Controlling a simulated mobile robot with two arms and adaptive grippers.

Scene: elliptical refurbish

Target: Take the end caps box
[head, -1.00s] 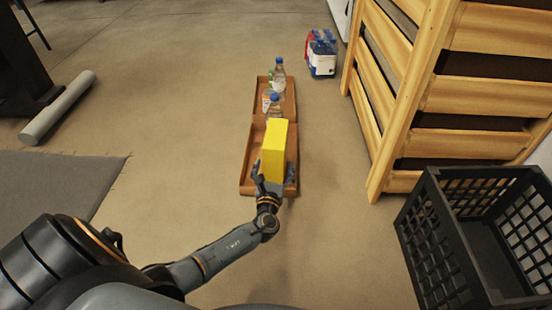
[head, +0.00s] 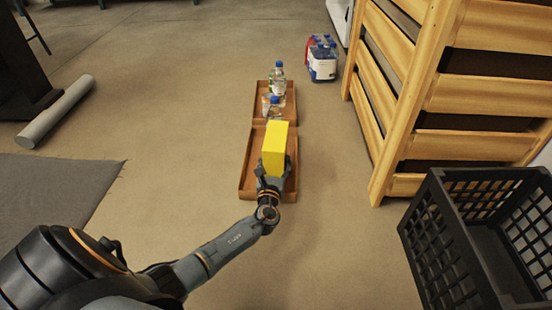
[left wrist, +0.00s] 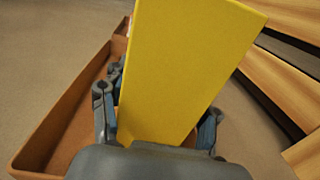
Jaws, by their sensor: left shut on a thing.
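The end caps box is a yellow upright box (head: 274,146) in the head view. It also fills the middle of the left wrist view (left wrist: 180,65). My left gripper (head: 271,174) is shut on the lower part of the box, with a finger on each side of it in the left wrist view (left wrist: 158,125). The box is over the near part of a brown two-part tray (head: 247,180); I cannot tell whether it touches the tray floor. The tray wall also shows in the left wrist view (left wrist: 62,100). My right gripper is not in view.
Clear bottles with blue caps (head: 278,88) stand in the far part of the tray. A bottle pack (head: 321,62) is on the floor beyond. A wooden slatted crate (head: 440,95) and a black basket (head: 440,235) are at right. A grey roll (head: 57,110) lies at left.

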